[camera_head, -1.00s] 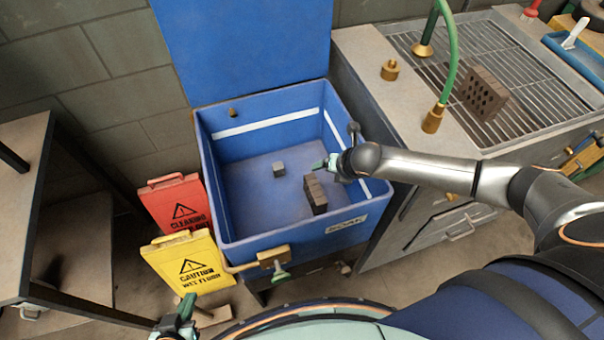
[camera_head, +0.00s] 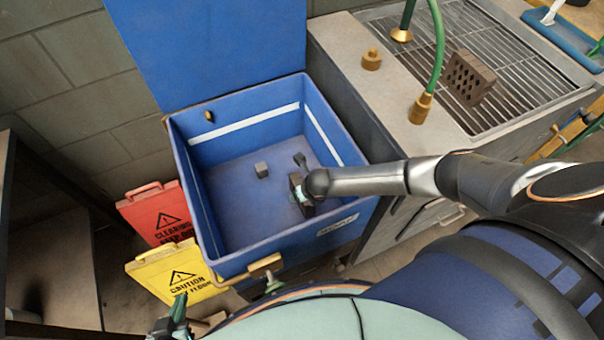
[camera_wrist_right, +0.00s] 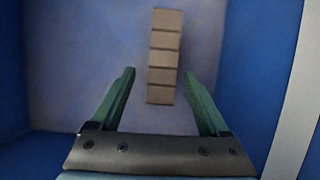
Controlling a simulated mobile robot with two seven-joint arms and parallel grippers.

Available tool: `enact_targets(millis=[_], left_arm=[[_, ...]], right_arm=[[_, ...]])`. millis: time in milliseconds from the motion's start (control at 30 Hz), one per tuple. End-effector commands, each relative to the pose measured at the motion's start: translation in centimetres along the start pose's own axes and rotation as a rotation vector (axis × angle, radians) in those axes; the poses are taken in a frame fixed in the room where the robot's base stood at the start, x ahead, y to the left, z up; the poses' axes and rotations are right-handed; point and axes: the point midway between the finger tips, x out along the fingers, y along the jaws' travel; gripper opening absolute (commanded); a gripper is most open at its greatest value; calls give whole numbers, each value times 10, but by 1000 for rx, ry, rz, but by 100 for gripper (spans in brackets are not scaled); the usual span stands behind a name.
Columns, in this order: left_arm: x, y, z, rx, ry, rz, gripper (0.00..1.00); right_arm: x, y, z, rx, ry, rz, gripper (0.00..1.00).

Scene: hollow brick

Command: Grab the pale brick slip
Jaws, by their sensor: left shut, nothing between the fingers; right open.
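The pale brick slip (camera_wrist_right: 165,52) looks like a long tan block with dark cross lines in the right wrist view. It lies on the floor of the blue bin (camera_head: 222,262). My right gripper (camera_wrist_right: 160,75) is open, and the slip's near end shows between its fingertips, with no contact visible. In the head view my right gripper (camera_head: 302,194) is down inside the bin and mostly covers the slip. My left gripper (camera_head: 180,311) is shut and empty at the bottom left, outside the bin.
Red (camera_head: 158,212) and yellow (camera_head: 178,274) caution signs stand left of the bin. A sink counter (camera_head: 385,105) stands to the right, with a hollow brick (camera_head: 470,78) on its grate.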

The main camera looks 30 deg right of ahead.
Motion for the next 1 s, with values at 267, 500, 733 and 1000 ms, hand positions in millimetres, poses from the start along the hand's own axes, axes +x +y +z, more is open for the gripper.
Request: enact_targets(millis=[267,500,733,1000], left_arm=[[9,-1,10,0,0,0,0],[15,-1,16,0,0,0,0],[14,-1,15,0,0,0,0],[16,-2,16,0,1,-1,0]], right_arm=[[31,-2,11,3,-1,0,79],[50,-3,11,3,0,-1,79],[50,-3,12,2,0,0,79],[52,-3,11,2,0,0,79]])
